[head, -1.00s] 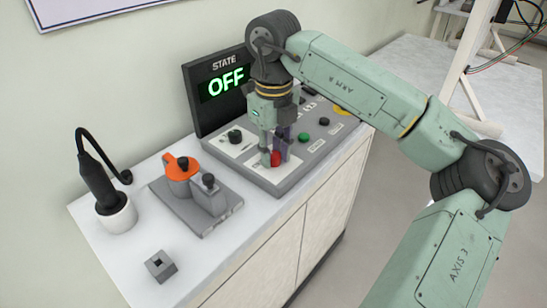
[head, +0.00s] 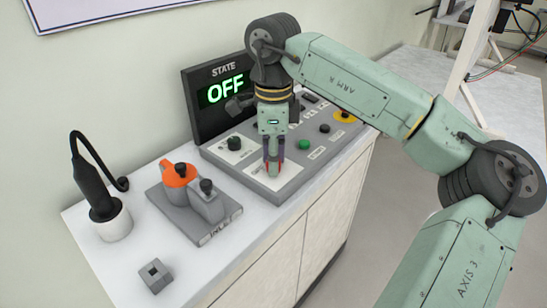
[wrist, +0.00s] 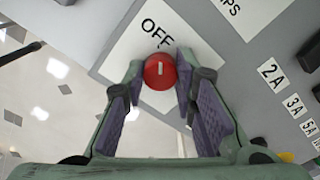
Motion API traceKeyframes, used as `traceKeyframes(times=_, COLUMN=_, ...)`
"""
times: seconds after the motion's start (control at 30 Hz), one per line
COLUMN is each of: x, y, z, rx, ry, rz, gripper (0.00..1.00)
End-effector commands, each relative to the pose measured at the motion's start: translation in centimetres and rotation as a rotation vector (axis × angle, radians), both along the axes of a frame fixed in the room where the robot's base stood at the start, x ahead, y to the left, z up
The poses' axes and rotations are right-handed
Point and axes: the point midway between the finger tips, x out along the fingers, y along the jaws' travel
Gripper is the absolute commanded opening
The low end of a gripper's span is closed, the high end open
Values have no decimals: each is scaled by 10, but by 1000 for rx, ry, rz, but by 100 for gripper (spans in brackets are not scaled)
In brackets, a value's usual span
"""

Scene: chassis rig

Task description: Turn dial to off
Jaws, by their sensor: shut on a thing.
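The red dial (wrist: 160,70) sits on a white plate (wrist: 140,42) on the grey control panel. In the wrist view its white mark lies roughly in line with the printed OFF label. My gripper (wrist: 160,82) is shut on the dial, with a finger on each side of it. In the head view my gripper (head: 273,170) points down at the front of the panel (head: 290,190), and its fingers hide most of the dial. The STATE display (head: 222,88) behind reads OFF in green.
An orange and grey fixture (head: 195,195) stands left of the panel. A black tool in a white holder (head: 115,222) and a small grey block (head: 155,275) are further left. Green (head: 304,144) and black (head: 324,128) buttons sit right of my gripper.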

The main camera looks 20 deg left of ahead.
Motion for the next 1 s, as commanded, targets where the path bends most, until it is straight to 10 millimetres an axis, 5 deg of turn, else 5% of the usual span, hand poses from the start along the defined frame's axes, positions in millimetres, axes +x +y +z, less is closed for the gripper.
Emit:
traceKeyframes(times=0.73, x=0, y=0, z=0, rx=2, ry=-2, rz=88, gripper=0)
traceKeyframes(times=0.77, x=0, y=0, z=0, rx=2, ry=-2, rz=88, gripper=27)
traceKeyframes(times=1.0, x=0, y=0, z=0, rx=1, ry=-1, rz=88, gripper=43)
